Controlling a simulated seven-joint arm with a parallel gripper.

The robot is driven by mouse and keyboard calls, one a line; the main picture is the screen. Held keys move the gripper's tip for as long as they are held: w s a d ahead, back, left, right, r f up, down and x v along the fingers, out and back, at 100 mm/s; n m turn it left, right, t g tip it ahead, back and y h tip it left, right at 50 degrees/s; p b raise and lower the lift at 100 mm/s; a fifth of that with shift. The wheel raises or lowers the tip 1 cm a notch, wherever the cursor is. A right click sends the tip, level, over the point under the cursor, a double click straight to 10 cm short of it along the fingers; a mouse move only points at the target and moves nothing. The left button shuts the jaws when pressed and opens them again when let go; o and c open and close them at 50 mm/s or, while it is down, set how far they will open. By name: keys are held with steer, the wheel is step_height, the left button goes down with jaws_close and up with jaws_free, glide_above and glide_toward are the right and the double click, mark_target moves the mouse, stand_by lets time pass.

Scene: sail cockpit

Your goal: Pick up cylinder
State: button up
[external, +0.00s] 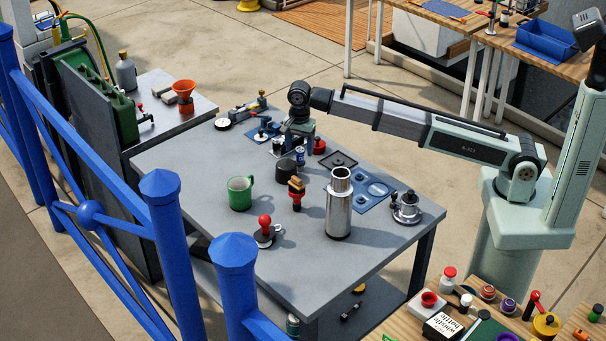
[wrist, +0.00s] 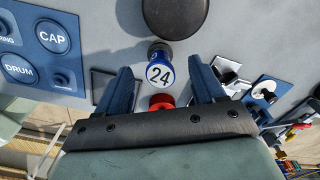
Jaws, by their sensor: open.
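Several cylinder-shaped things stand on the grey table (external: 205,165), and I cannot tell which one the task names. A tall shiny metal cylinder (external: 339,210) stands upright near the right front. A small blue and white piece marked 24 (wrist: 159,73) lies in line with the gap between my fingers. My gripper (external: 298,140) is over the far part of the table, with its fingers (wrist: 160,66) apart and nothing visibly clamped.
A red part (wrist: 161,101) is close by my gripper, partly hidden. A green mug (external: 240,193), a brown-topped tool (external: 296,192), a red-knobbed tool (external: 265,232), a blue labelled plate (external: 372,192) and a metal fitting (external: 407,208) surround the middle.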

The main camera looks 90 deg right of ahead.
mark_target(300, 151)
steer(key=shift+d+f, duration=0.1)
steer(key=shift+f, duration=2.6)
steer(key=shift+c, duration=0.4)
steer(key=c, duration=1.1)
